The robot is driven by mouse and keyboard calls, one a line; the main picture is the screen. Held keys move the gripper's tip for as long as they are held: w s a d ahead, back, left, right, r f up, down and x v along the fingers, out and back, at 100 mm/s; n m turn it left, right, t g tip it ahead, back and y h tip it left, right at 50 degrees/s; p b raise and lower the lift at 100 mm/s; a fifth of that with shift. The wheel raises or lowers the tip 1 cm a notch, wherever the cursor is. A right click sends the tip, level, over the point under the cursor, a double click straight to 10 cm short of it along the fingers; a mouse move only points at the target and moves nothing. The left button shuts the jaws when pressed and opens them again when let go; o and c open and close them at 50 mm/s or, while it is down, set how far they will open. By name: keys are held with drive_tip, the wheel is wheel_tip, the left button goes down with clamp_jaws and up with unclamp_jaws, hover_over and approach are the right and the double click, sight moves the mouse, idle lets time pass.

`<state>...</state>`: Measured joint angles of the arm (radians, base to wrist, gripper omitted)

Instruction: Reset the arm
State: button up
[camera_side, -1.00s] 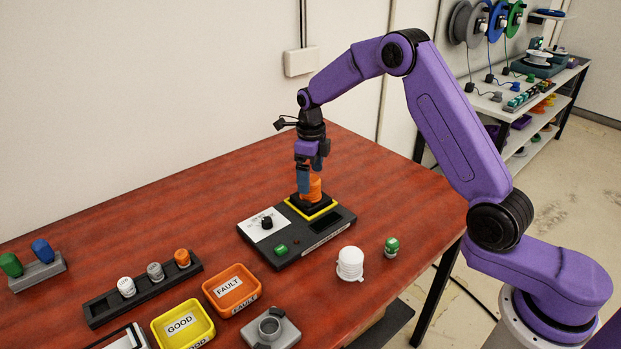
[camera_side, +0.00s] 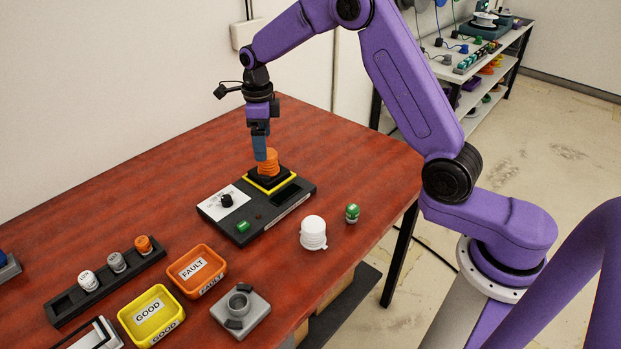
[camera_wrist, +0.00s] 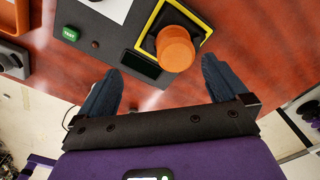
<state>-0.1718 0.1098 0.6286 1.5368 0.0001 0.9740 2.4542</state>
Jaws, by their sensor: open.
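My gripper (camera_side: 260,152) is open, its blue-grey fingers pointing down just above and beside an orange cylindrical piece (camera_side: 269,161). The piece stands on the black, yellow-edged pad of a dark test unit (camera_side: 237,225). In the wrist view, the gripper (camera_wrist: 162,88) has its two fingers spread wide with nothing between the tips. The orange piece (camera_wrist: 175,48) shows beyond them, on its pad. The near finger partly covers the piece in the side view.
A white ribbed piece (camera_side: 313,232) and a small green-topped piece (camera_side: 352,213) stand right of the unit. An orange FAULT tray (camera_side: 182,289), a yellow GOOD tray (camera_side: 127,316), a grey holder (camera_side: 258,312) and a rack (camera_side: 58,307) stand in front. The back of the table is clear.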

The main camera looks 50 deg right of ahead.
drive_tip(key=s+a+r+n, duration=0.3)
drive_tip(key=s+a+n, duration=0.1)
drive_tip(key=s+n, duration=0.55)
drive_tip(key=s+a+r+n, duration=0.3)
drive_tip(key=s+n, duration=0.6)
drive_tip(key=n, duration=0.2)
drive_tip(key=s+d+n, duration=0.3)
drive_tip(key=s+n, duration=0.6)
drive_tip(key=s, duration=0.1)
drive_tip(key=s+d+n, duration=0.3)
drive_tip(key=s+n, duration=0.7)
drive_tip(key=s, duration=0.1)
drive_tip(key=shift+s+d, duration=0.2)
drive_tip(key=shift+d, duration=0.15)
drive_tip(key=shift+n, duration=0.25)
